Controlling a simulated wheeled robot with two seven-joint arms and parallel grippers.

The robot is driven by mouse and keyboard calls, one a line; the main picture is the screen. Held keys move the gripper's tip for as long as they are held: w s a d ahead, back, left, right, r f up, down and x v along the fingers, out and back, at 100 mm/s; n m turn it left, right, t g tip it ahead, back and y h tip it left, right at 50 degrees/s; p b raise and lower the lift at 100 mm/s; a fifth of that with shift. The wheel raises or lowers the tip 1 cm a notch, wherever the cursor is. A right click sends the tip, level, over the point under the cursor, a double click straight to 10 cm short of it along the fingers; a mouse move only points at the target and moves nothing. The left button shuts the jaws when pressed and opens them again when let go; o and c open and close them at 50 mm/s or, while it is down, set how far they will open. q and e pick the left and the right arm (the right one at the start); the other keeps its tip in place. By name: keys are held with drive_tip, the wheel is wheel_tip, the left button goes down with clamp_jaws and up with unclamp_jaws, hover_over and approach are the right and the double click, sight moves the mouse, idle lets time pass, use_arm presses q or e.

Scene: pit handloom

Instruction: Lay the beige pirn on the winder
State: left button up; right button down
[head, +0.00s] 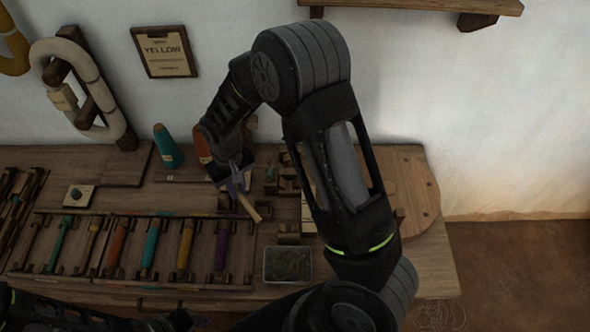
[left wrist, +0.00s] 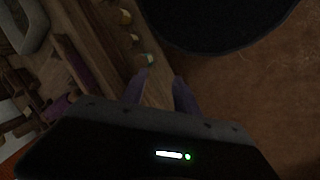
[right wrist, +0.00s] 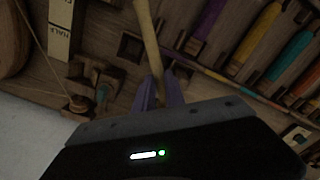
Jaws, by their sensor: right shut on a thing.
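My right gripper (head: 236,180) is shut on the beige pirn (head: 249,208), a slim pale stick that slants down to the right above the bench. In the right wrist view the pirn (right wrist: 147,40) runs up from between the fingers (right wrist: 160,92). Small dark wooden brackets and posts (head: 287,186) stand just right of the gripper; they look like the winder, but my arm hides part of that area. The brackets (right wrist: 130,46) also show beside the pirn in the right wrist view. My left gripper (left wrist: 160,92) is open and empty, near the bench's front edge.
A rack (head: 135,243) holds several coloured pirns at the left front. A grey tray (head: 288,265) sits at the front edge. A teal cone (head: 167,148) stands behind the rack. A rounded wooden disc (head: 418,190) is at the bench's right end.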

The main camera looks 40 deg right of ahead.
drive_tip(key=s+d+r+m+p, duration=0.2)
drive_tip(key=s+d+m, duration=0.1)
drive_tip(key=d, duration=0.3)
drive_tip(key=s+d+r+m+p, duration=0.2)
drive_tip(key=s+d+m, duration=0.1)
drive_tip(key=d, duration=0.3)
drive_tip(key=shift+s+d+m, duration=0.15)
drive_tip(key=shift+s+m, duration=0.05)
drive_tip(key=shift+m, duration=0.5)
drive_tip(key=shift+f+b, duration=3.65)
drive_tip(key=shift+f, duration=0.95)
drive_tip(key=c, duration=1.3)
unclamp_jaws()
drive_tip(key=shift+o, duration=0.2)
drive_tip(key=shift+o, duration=1.3)
